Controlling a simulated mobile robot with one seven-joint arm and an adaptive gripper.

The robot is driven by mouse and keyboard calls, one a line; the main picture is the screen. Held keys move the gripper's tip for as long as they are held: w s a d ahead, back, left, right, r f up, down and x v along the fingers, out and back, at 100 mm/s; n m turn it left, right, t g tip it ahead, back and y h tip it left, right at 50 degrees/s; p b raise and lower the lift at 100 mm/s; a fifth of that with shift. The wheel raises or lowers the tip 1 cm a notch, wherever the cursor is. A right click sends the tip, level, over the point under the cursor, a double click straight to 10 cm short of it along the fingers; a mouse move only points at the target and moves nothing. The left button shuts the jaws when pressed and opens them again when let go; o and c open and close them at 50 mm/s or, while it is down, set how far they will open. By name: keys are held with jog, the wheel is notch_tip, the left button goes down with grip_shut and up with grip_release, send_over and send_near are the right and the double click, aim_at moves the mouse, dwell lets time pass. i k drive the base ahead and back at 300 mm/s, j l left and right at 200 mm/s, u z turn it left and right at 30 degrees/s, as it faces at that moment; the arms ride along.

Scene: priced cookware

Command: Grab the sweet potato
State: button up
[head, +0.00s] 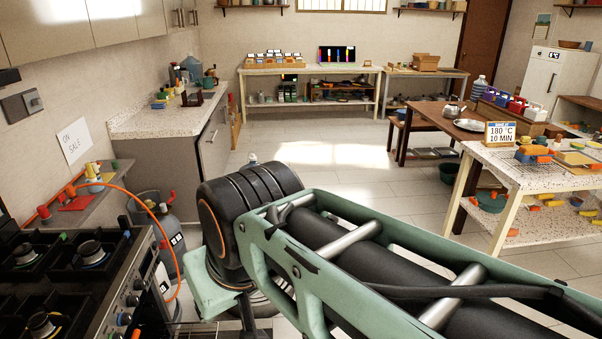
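I cannot make out a sweet potato for certain. Small orange items (534,150) lie on the speckled table at the right, and more orange pieces (555,203) lie on its lower shelf. They are too small to tell what they are. My own green and black arm fills the lower middle and right of the head view and hides the floor behind it. My gripper does not show.
A black stove (70,265) stands close at the lower left, with a gas bottle (172,240) and orange hose beside it. A speckled counter (150,122) runs along the left wall. A sign reading 180 °C (500,134) stands on the right table. The middle floor (330,160) is open.

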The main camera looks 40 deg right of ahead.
aim_at(513, 232)
jog(key=z, duration=2.7)
jog(key=i+l+z, duration=0.25)
jog(key=i, duration=0.3)
jog(key=i+z, duration=0.35)
jog(key=i, duration=0.75)
jog(key=i+u, duration=0.1)
jog(key=i, duration=0.5)
jog(key=i+l+u, duration=0.1)
jog(key=i, duration=0.5)
jog(key=i+l+u, duration=0.1)
jog(key=i+u, duration=0.2)
jog(key=u, duration=0.15)
jog(key=i+l+u, duration=0.2)
jog(key=u, duration=0.25)
jog(key=i+l+u, duration=0.5)
jog(key=l+u, duration=0.15)
jog(key=u, duration=0.2)
